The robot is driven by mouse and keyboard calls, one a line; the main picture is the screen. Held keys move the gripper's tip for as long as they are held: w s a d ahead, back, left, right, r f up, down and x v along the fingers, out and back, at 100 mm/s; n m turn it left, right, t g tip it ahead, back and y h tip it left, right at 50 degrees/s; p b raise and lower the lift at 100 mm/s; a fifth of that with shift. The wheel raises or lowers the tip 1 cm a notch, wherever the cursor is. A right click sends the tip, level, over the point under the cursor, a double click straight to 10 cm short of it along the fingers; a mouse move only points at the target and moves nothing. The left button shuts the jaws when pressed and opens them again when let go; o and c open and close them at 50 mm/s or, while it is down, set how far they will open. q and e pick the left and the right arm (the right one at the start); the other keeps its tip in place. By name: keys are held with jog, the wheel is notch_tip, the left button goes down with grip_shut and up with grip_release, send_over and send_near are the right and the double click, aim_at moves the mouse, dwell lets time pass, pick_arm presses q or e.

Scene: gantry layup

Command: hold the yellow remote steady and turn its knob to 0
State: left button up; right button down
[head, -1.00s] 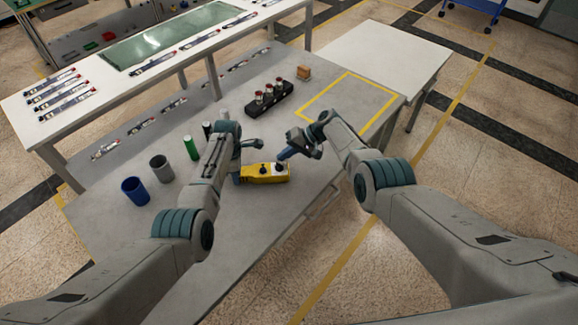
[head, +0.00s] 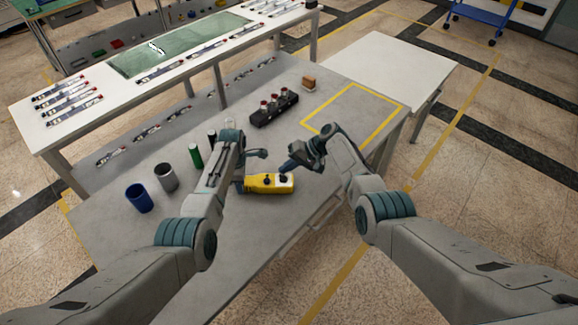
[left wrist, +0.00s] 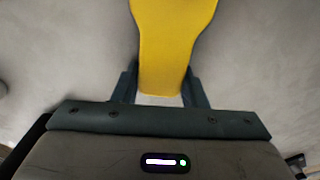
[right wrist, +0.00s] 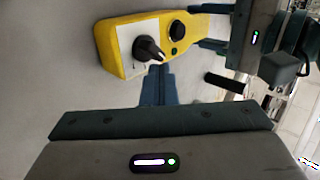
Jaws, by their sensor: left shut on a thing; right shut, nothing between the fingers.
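The yellow remote (head: 268,184) lies on the grey table. My left gripper (head: 241,184) is shut on its plain left end; the left wrist view shows the yellow body (left wrist: 172,35) between both fingers (left wrist: 160,95). The right wrist view shows a white plate (right wrist: 133,67) with the black knob (right wrist: 146,48) on the remote's other end. The knob's pale pointer mark aims toward the lower right; the plate's markings are too small to read. A black round button and a small green one sit beside the plate. My right gripper (right wrist: 160,82) is shut and empty, close beside the knob, apparently apart from it.
A blue cup (head: 139,198), a grey cup (head: 166,177) and a green cylinder (head: 195,155) stand left of my left arm. A black holder with red-topped items (head: 273,108) and a brown block (head: 308,83) are behind. A yellow-taped rectangle (head: 398,106) marks clear table at the back right.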

jog(key=v, duration=1)
jog(key=shift+d+r, duration=0.25)
jog(key=shift+d, duration=0.1)
jog(key=c, duration=2.1)
grip_release()
jog(key=shift+d+r, duration=0.25)
jog(key=o, duration=0.4)
jog(key=shift+o, duration=1)
jog(key=shift+s+f, duration=0.25)
jog(key=shift+f, duration=0.05)
jog(key=n+t, duration=0.4)
jog(key=t, duration=0.1)
send_near(286, 177)
jog(key=f, duration=0.1)
jog(key=w+f, duration=0.1)
jog(key=shift+w+a+f, duration=0.3)
jog(key=shift+a+f, duration=0.1)
jog(key=s+r+n+t+h, duration=0.1)
jog(key=s+r+n+t, duration=0.15)
jog(key=s+t, duration=0.45)
jog(key=shift+n+g+h, duration=0.3)
jog(key=shift+n+g, duration=0.05)
jog(key=shift+g, duration=0.25)
jog(key=x, duration=1.1)
jog(key=shift+d+f, duration=0.1)
jog(key=shift+f, duration=0.3)
